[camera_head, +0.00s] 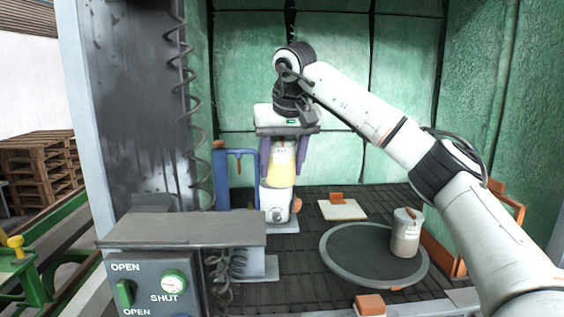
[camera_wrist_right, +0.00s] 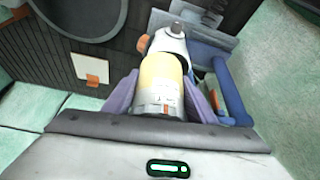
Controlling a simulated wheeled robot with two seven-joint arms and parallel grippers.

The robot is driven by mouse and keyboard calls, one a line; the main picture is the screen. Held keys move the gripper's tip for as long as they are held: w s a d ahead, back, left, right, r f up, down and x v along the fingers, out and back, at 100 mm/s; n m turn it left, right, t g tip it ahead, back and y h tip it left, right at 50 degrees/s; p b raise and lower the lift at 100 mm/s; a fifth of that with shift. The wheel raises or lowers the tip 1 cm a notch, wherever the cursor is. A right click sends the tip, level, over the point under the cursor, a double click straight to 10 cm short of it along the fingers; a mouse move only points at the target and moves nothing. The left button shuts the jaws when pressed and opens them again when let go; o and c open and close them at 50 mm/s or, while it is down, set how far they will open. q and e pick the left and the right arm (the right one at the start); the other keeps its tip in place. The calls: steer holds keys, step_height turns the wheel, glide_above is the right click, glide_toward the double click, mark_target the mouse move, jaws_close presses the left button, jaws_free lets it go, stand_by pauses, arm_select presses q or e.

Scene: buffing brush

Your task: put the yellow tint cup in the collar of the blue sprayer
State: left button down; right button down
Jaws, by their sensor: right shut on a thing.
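The yellow tint cup (camera_head: 281,173) has a pale upper part and a yellow lower part. My right gripper (camera_head: 283,168) has its purple fingers on either side of the cup and is shut on it, pointing down. The cup is upright, straight above a white sprayer-like body (camera_head: 275,203) with a round grey knob, standing beside a blue bracket (camera_head: 222,180). In the right wrist view the cup (camera_wrist_right: 160,80) lies between the fingers (camera_wrist_right: 160,95), in line with that body (camera_wrist_right: 168,42). The collar is hidden; I cannot tell whether the cup is seated. My left gripper is out of view.
A round dark turntable (camera_head: 350,250) carries a white lidded can (camera_head: 405,238) at the right. A pale board (camera_head: 341,210) with an orange block lies behind it. A control box (camera_head: 155,280) and grey shelf (camera_head: 185,230) stand at front left. Green walls close the back.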

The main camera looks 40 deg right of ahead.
mark_target(282, 184)
steer(key=shift+s+a+f+b, duration=0.1)
steer(key=shift+f+b, duration=0.15)
steer(key=shift+f, duration=0.5)
steer(key=shift+s+a+f+b, duration=0.1)
steer(key=shift+s+f+b, duration=0.1)
steer(key=shift+f, duration=0.5)
steer(key=shift+s+a+f+b, duration=0.1)
steer(key=shift+f+b, duration=0.15)
steer(key=shift+f, duration=0.5)
steer(key=c, duration=1)
jaws_free()
steer(key=o, duration=0.3)
steer(key=shift+s+d, duration=0.1)
steer(key=shift+d, duration=0.05)
steer(key=shift+a, duration=0.2)
steer(key=shift+r, duration=0.1)
steer(key=v, duration=0.8)
steer(key=w+d+p+v, duration=0.1)
steer(key=v, duration=0.3)
steer(key=shift+r, duration=0.3)
steer(key=shift+s+r, duration=0.1)
steer(key=shift+r, duration=0.1)
